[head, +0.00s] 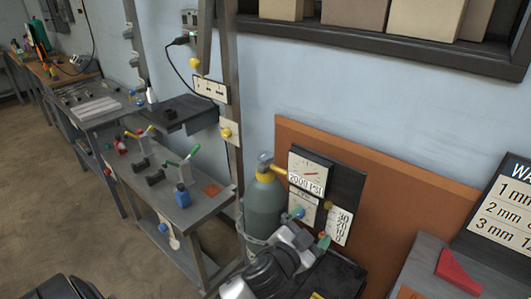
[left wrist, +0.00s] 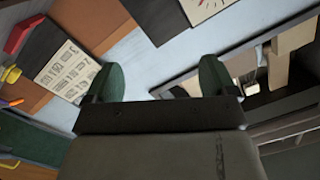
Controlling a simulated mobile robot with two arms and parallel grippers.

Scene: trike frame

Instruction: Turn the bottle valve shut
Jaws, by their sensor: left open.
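The grey-green gas bottle (head: 264,208) stands upright by the wall in the head view. Its valve, a grey top (head: 265,161) above a yellow collar, is in sight; how far it is turned I cannot tell. A dial gauge marked 2000 PSI (head: 306,171) sits just right of it. My left gripper (head: 311,228) is low and to the right of the valve, apart from it. My right gripper is not in view.
A grey cart (head: 205,212) with a blue bottle (head: 182,195) stands left of the gas bottle. An orange-brown board (head: 400,195) backs the gauge. A bench with a red wedge (head: 456,269) is at right. A shelf (head: 400,42) with boxes hangs above.

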